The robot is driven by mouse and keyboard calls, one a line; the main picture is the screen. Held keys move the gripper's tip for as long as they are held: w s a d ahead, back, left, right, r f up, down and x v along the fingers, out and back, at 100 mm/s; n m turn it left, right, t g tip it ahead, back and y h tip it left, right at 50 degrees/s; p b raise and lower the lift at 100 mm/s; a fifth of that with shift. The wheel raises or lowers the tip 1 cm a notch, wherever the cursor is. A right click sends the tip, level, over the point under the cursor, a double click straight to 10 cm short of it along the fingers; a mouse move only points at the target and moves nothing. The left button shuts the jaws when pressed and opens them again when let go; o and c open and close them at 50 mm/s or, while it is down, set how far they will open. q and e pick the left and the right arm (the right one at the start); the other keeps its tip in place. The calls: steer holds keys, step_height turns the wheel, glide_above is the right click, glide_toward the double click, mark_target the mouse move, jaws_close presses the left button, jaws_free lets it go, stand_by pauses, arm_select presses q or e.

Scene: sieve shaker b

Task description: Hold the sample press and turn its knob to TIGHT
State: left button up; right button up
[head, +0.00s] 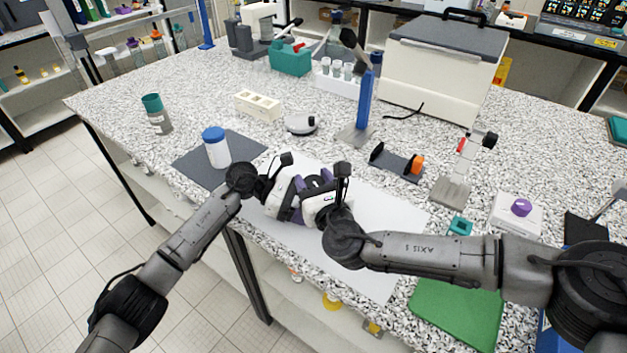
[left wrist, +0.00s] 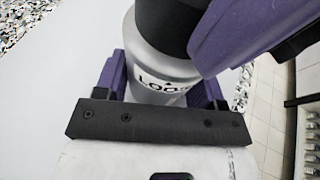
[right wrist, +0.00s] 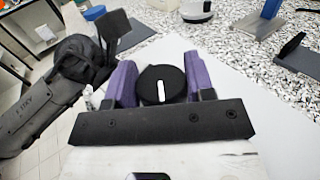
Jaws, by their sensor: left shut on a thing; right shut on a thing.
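The sample press is a pale grey cylinder (left wrist: 160,62) with a black knob (left wrist: 168,24) on top. In the left wrist view, the purple fingers of my left gripper (left wrist: 158,88) are shut around its body. A partly hidden label starting "LOO" and a small dark mark face that camera. In the right wrist view, my right gripper (right wrist: 160,82) is shut on the knob, one purple finger on each side. A white line shows on the knob's top. In the head view both grippers meet over the white sheet, and they mostly hide the press.
The white sheet (head: 385,272) lies under the grippers. Beside it are a dark mat (head: 190,160) with a blue-lidded white jar (head: 216,148), a green mat (head: 455,315) and a black stand with an orange part (head: 398,163). The table's front edge is close.

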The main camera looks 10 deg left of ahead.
steer(key=shift+n+g+y, duration=1.6)
steer(key=shift+g+y, duration=0.1)
steer(key=shift+y, duration=0.2)
steer(key=o, duration=0.9)
steer(key=v, duration=1.2)
